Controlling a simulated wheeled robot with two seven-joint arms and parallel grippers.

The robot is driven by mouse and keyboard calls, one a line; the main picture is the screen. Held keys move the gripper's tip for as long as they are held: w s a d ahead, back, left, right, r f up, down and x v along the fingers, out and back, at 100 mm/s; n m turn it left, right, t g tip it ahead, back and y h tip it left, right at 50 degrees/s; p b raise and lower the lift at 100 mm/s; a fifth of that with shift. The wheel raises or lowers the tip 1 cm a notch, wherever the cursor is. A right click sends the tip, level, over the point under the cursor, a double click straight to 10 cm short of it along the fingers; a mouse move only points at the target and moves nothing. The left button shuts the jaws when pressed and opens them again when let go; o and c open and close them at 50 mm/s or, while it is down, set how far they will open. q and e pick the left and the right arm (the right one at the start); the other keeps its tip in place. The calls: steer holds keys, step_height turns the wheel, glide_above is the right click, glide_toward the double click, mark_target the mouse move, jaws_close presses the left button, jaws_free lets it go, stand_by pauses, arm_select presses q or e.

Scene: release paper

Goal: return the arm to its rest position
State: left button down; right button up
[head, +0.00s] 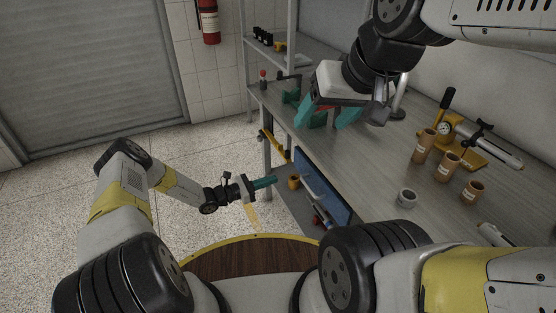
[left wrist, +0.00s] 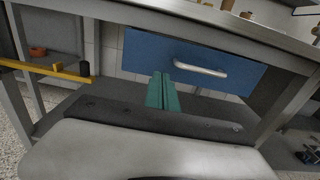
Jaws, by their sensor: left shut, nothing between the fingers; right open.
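My left gripper (head: 264,183) is at the left of the workbench, low beside the blue drawer front (head: 322,188). Its teal fingers are shut with nothing between them. The left wrist view shows the same closed fingers (left wrist: 162,91) in front of the blue drawer (left wrist: 150,55) and below its silver handle (left wrist: 200,68); the fingers look apart from the handle. My right gripper (head: 326,118) hangs over the far end of the workbench, teal fingers spread apart. Dark green shapes show near and behind it; whether it touches them I cannot tell.
A yellow bar (left wrist: 45,69) runs along the bench's side frame. Open speckled floor (head: 200,240) lies left of the bench.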

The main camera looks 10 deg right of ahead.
arm_select(q)
steer(key=s+a+r+m+g+y, duration=0.25)
steer(key=s+r+m, duration=0.2)
steer(key=r, duration=0.55)
steer(key=s+a+r+m+g+y, duration=0.2)
steer(key=s+a+r+m+y, duration=0.15)
steer(key=r+m, duration=0.45)
steer(key=s+a+r+m+g+y, duration=0.2)
steer(key=s+a+r+m+y, duration=0.1)
steer(key=r, duration=0.9)
steer(key=s+a+r+m+t+y, duration=0.3)
steer(key=s+a+r, duration=0.3)
steer(key=s, duration=0.3)
steer(key=s+a+r+m+t+y, duration=0.3)
steer(key=s+a+r+t, duration=0.1)
steer(key=s+r, duration=0.5)
steer(key=shift+s+a+r+m, duration=0.15)
steer(key=shift+s+a+m, duration=0.2)
steer(key=shift+s+a, duration=0.45)
